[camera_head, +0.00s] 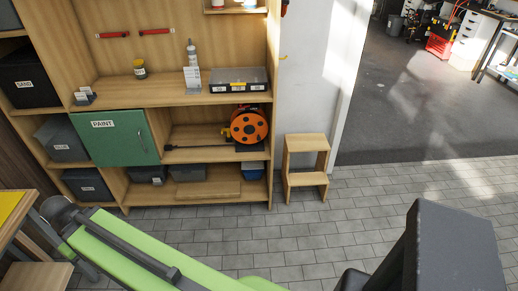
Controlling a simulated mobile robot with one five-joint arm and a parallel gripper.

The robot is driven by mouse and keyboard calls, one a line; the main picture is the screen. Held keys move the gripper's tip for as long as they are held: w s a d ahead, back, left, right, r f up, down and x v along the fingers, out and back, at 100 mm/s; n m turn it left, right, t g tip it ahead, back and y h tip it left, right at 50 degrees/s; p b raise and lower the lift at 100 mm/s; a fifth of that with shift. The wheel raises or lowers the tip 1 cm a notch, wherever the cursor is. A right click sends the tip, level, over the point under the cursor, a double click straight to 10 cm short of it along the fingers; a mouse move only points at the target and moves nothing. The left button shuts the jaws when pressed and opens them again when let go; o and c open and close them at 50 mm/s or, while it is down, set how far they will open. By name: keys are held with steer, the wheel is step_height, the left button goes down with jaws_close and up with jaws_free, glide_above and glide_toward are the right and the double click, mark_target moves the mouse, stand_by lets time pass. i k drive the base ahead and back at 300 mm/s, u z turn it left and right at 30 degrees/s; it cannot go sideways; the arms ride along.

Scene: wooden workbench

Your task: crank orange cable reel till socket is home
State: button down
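The orange cable reel (249,126) stands in an open bay of the wooden shelf unit, right of the green cupboard door. It has dark openings in its face and a dark base below. A small yellow part (226,131) shows at its left side; I cannot tell whether it is the crank. A dark cable (200,147) runs left from the reel along the shelf board. It ends in a small dark piece (168,147), likely the socket, near the green door and apart from the reel. My gripper is not in view.
The green door (115,136) labelled PAINT is closed. A flat case (238,80) lies above the reel; bins (187,172) sit below. A small wooden step stool (306,166) stands right of the shelf. The tiled floor before the shelf is clear. My green arm link crosses the foreground.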

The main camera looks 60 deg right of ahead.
mark_target(248, 127)
steer(key=z, duration=0.6)
steer(key=i, duration=1.05)
steer(key=u, duration=0.15)
